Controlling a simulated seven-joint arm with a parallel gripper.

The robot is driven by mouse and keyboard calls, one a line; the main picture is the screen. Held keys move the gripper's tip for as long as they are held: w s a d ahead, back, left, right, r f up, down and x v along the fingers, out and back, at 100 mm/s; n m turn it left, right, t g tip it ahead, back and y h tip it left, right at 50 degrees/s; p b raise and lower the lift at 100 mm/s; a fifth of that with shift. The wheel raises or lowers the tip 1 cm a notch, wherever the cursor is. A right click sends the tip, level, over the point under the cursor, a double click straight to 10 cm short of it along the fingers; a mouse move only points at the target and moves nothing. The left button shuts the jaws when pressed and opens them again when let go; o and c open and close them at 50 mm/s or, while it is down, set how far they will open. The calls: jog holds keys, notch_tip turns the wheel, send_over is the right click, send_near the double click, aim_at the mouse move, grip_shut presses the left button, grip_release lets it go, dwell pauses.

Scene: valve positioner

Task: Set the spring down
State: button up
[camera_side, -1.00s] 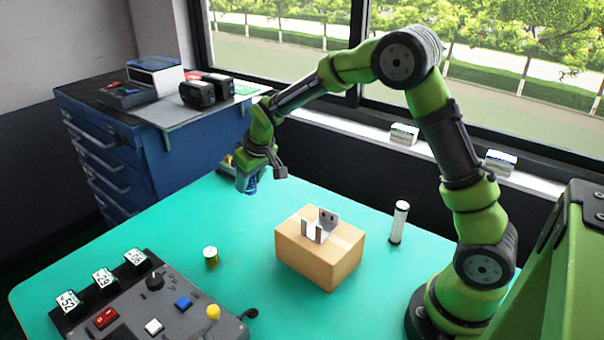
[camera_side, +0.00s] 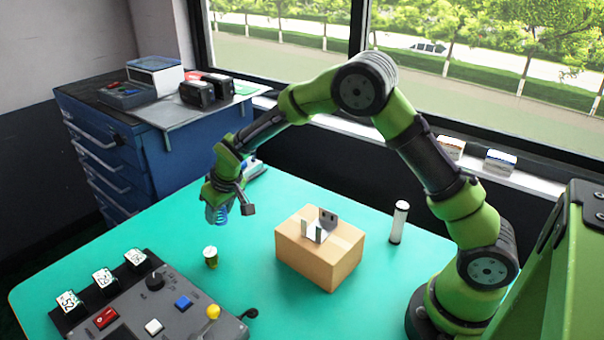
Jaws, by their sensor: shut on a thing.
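My gripper (camera_side: 216,203) is over the far left part of the teal table, pointing down. It is shut on a blue spring (camera_side: 219,214), which shows at the fingertips. The spring is close to the table top; I cannot tell whether it touches. Much of the spring is hidden by my gripper.
A cardboard box (camera_side: 318,254) with a metal bracket (camera_side: 321,226) on top stands mid-table. A white cylinder with dark ends (camera_side: 399,222) stands to its right. A control panel (camera_side: 150,305) fills the front left. Blue drawers (camera_side: 120,165) stand behind the table.

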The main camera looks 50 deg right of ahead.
jog(key=w, duration=0.4)
jog(key=shift+a+f, duration=0.2)
jog(key=shift+a, duration=0.1)
jog(key=shift+w+f, duration=0.1)
jog(key=shift+f, duration=1.65)
jog(key=shift+f, duration=0.1)
jog(key=o, duration=1.1)
